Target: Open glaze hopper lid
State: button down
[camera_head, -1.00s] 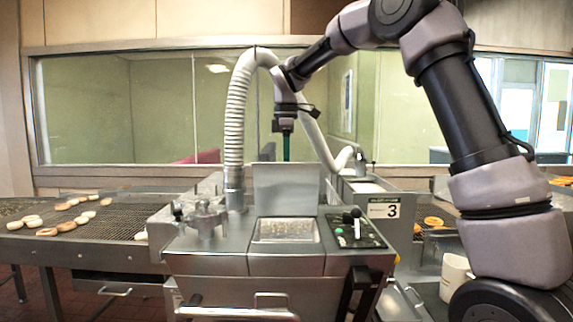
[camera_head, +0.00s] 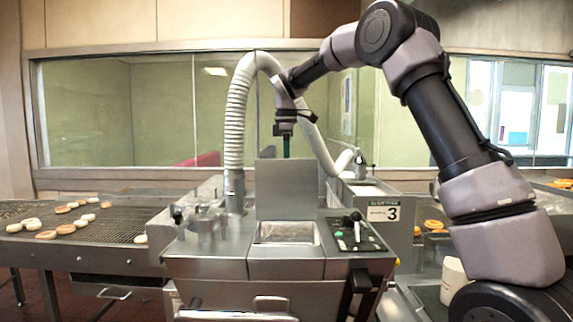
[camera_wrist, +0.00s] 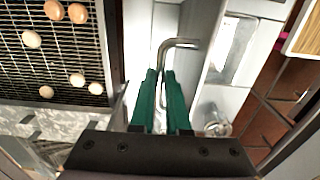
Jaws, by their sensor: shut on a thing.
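The glaze hopper lid (camera_head: 286,190) is a flat grey metal plate standing raised at the back of the hopper (camera_head: 286,268) in the head view. In front of it is a small rectangular opening (camera_head: 286,233) with a greyish inside. My gripper (camera_head: 286,147) is just behind and above the lid's top edge, and its fingertips are partly hidden by the lid. In the wrist view, its green fingers (camera_wrist: 162,95) are shut on a bent metal handle (camera_wrist: 180,43). The handle's join to the lid is not clear.
A control panel (camera_head: 352,236) with a black-knobbed lever sits right of the opening. A ribbed white hose (camera_head: 235,125) arches close beside my arm. A mesh conveyor (camera_head: 100,228) with several doughnuts lies left. A unit marked 3 (camera_head: 384,213) stands right.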

jog(key=shift+w+f, duration=0.25)
jog(key=shift+w, duration=0.55)
jog(key=shift+w+f, duration=0.25)
jog(key=shift+w, duration=0.5)
jog(key=c, duration=0.7)
grip_release()
jog(key=shift+d, duration=0.1)
jog(key=shift+r, duration=0.1)
notch_tip(320, 180, up, 9)
jog(key=shift+f, duration=0.1)
